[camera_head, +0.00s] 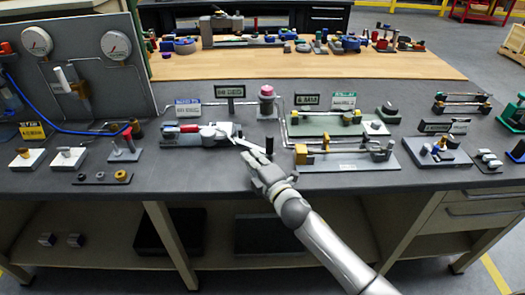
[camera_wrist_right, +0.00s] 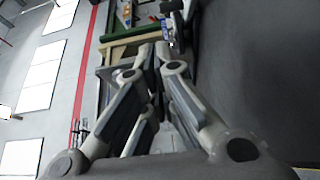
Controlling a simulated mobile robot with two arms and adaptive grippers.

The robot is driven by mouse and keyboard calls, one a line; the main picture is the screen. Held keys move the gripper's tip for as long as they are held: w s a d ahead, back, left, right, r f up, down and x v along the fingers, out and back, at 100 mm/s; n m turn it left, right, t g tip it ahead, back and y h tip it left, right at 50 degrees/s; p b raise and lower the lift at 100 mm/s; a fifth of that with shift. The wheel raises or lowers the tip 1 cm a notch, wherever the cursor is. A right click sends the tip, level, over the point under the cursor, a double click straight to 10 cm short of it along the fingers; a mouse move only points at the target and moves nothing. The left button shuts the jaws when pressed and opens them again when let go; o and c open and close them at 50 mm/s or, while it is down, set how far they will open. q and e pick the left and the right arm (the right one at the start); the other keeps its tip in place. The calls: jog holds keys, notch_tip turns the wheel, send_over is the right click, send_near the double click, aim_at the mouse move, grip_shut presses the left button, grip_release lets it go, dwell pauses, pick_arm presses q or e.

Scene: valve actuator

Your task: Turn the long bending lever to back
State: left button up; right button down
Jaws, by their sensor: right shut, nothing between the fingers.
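A silver valve assembly with a red part (camera_head: 190,128) stands on a dark base plate (camera_head: 170,141) near the middle of the bench. A long pale bar (camera_head: 247,144), which looks like its lever, slants from the assembly down to the right. My right gripper (camera_head: 250,159) is shut and empty, close below this bar; I cannot tell whether they touch. In the right wrist view the fingers of my right gripper (camera_wrist_right: 153,52) are together, and they hide much of what lies ahead. My left gripper is not in view.
A short black post (camera_head: 269,146) stands just right of the right gripper. Further right are a green-plated fixture (camera_head: 320,126) and a grey-plated fixture with a yellow block (camera_head: 340,163). A pink-topped knob (camera_head: 267,97) stands behind.

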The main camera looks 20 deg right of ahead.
aim_at(269, 147)
jog(key=shift+w+d+p, duration=0.15)
jog(key=shift+w+d, duration=0.15)
jog(key=shift+d, duration=0.35)
jog(key=shift+w+d+p, duration=0.15)
jog(key=shift+w+d, duration=0.1)
jog(key=shift+d, duration=0.35)
jog(key=shift+w+d, duration=0.15)
jog(key=shift+d, duration=0.35)
jog(key=shift+w+d, duration=0.45)
jog(key=shift+d, duration=0.25)
jog(key=shift+w+d, duration=0.4)
jog(key=shift+d, duration=0.25)
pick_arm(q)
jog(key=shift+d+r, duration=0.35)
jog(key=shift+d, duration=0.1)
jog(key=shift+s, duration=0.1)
pick_arm(e)
jog(key=shift+a, duration=0.1)
